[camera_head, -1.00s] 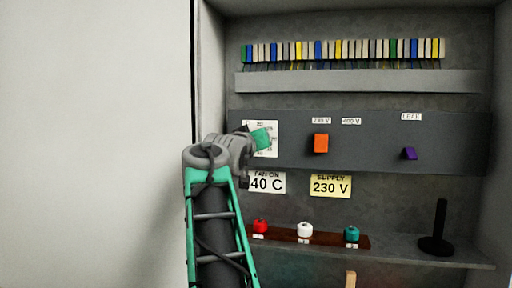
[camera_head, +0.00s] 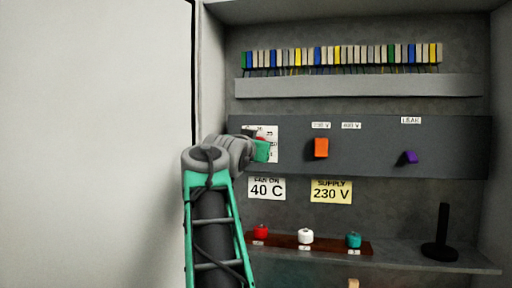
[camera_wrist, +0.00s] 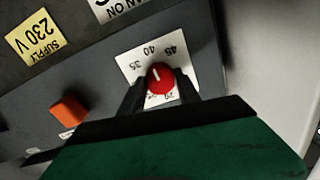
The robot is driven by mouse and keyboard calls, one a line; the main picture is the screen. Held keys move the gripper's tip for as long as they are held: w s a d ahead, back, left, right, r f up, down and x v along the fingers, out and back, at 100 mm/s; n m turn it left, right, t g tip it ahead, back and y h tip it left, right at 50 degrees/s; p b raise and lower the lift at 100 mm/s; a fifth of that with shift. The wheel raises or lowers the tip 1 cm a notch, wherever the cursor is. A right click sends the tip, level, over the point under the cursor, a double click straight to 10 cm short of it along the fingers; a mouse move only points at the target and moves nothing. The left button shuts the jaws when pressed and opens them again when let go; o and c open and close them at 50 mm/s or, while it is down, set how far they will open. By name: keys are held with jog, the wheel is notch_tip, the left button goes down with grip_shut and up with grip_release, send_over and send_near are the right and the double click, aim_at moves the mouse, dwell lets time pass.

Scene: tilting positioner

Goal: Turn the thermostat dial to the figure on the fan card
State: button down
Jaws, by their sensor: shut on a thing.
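The thermostat dial is a red knob (camera_wrist: 161,82) with a white pointer line, on a white scale plate (camera_wrist: 128,61). In the wrist view, the line points roughly at the 40 on the scale; a small offset is hard to judge. My gripper (camera_wrist: 160,90) is shut on the knob, one dark finger on each side. The lower part of the scale is partly hidden by my gripper. In the head view, my gripper (camera_head: 262,150) covers much of the scale plate (camera_head: 274,132). The fan card (camera_head: 266,189) below reads "FAN ON 40 C".
An orange knob (camera_head: 321,148) and a purple knob (camera_head: 410,157) sit to the right on the same panel. A yellow supply card (camera_head: 331,191) reads 230 V. Red, white and teal knobs and a black stand (camera_head: 440,235) are on the shelf below.

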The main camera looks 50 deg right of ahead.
jog(key=c, duration=0.9)
grip_release()
jog(key=shift+o, duration=0.2)
jog(key=shift+a, duration=0.1)
jog(key=b+v, duration=0.1)
jog(key=v, duration=0.6)
jog(key=shift+s+a+b, duration=0.25)
jog(key=shift+a+b, duration=0.05)
